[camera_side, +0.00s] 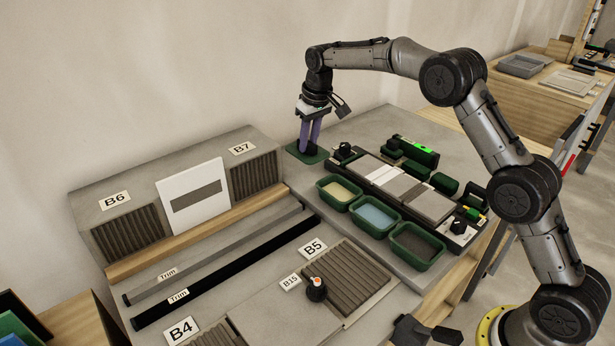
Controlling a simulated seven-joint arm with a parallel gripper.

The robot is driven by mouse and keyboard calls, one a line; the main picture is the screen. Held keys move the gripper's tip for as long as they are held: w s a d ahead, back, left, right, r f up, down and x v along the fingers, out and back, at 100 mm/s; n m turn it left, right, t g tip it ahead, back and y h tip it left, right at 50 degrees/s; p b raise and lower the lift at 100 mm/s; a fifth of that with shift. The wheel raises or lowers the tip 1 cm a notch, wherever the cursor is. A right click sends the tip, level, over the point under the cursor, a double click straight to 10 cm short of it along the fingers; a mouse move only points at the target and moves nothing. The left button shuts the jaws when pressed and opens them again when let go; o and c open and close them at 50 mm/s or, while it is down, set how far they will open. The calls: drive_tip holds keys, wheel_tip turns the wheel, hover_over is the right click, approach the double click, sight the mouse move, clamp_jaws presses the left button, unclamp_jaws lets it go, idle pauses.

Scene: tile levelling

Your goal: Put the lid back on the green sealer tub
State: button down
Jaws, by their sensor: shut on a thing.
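A flat dark green square lid (293,150) lies at the back of the grey work surface, or just above it; I cannot tell which. My gripper (309,147) points down over it, with its purple fingers shut on the lid's middle. Three open green tubs stand in a row to the right and in front of it. One tub (321,196) holds a beige material, the middle tub (359,222) a blue one, and the front tub (397,252) a dark grey one. No label shows which is the sealer tub.
A black-edged tray (430,204) with grey and white tiles lies right behind the tubs. Small green boxes and a black device with a green display (418,148) stand behind it. Ribbed panels, trim strips (230,270) and a black knob (316,289) are at left and front.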

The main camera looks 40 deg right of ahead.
sight(321, 159)
drive_tip(key=shift+f, duration=0.15)
drive_tip(key=s, duration=0.5)
drive_tip(key=shift+s, duration=0.15)
drive_tip(key=s+r, duration=0.4)
drive_tip(key=s, duration=0.3)
drive_tip(key=shift+w+f, duration=0.15)
drive_tip(key=shift+f, duration=3.2)
drive_tip(key=shift+f, duration=0.7)
drive_tip(key=shift+c, duration=0.6)
unclamp_jaws()
